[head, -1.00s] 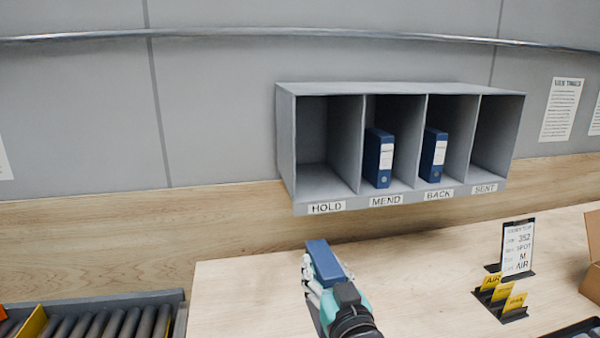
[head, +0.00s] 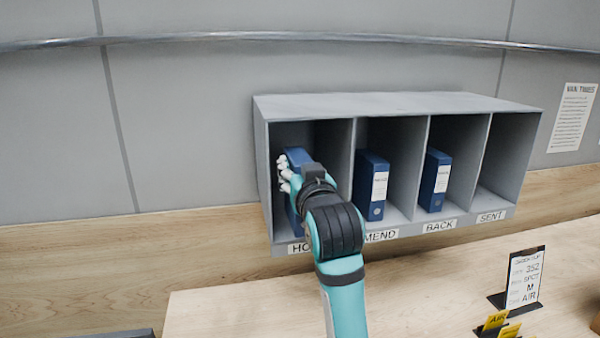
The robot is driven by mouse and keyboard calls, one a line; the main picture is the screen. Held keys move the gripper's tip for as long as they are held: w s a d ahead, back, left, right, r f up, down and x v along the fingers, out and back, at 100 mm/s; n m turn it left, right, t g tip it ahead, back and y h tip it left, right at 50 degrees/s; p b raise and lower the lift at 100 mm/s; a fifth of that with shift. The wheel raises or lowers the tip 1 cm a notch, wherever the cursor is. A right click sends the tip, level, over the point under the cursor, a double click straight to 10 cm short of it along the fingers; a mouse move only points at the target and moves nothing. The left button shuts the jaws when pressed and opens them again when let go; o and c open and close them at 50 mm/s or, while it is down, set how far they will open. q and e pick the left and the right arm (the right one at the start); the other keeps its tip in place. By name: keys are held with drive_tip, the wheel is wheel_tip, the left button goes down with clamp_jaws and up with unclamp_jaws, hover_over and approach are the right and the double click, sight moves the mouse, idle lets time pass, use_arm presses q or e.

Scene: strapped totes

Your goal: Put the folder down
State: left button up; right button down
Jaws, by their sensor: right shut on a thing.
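My right gripper (head: 292,172) is shut on a blue folder (head: 298,156) inside the HOLD compartment of the grey shelf unit (head: 390,104). The folder looks upright, and my gripper and arm hide much of it. I cannot tell whether its bottom touches the compartment floor. The HOLD label is partly covered by my arm. My left gripper is not in view.
One blue folder (head: 372,187) stands in the MEND compartment and another blue folder (head: 434,181) in BACK. The SENT compartment (head: 508,155) is empty. A sign (head: 524,278) and yellow tabs (head: 495,321) stand on the wooden table (head: 230,312) below.

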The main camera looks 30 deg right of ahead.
use_arm(q)
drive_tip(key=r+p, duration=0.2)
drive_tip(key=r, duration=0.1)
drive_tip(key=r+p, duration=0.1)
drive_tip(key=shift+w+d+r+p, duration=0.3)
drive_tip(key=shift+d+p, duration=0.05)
drive_tip(key=shift+p, duration=0.05)
use_arm(e)
drive_tip(key=w+d+f, duration=0.4)
drive_tip(key=w, duration=0.3)
drive_tip(key=shift+w+d+f, duration=0.2)
drive_tip(key=shift+w+d, duration=0.05)
drive_tip(key=shift+d, duration=0.15)
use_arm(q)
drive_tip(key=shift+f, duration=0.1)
use_arm(e)
drive_tip(key=shift+f, duration=0.1)
drive_tip(key=c, duration=0.8)
unclamp_jaws()
use_arm(q)
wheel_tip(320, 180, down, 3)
drive_tip(key=b, duration=0.3)
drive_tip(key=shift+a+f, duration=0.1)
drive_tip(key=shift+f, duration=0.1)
use_arm(e)
drive_tip(key=v, duration=1.2)
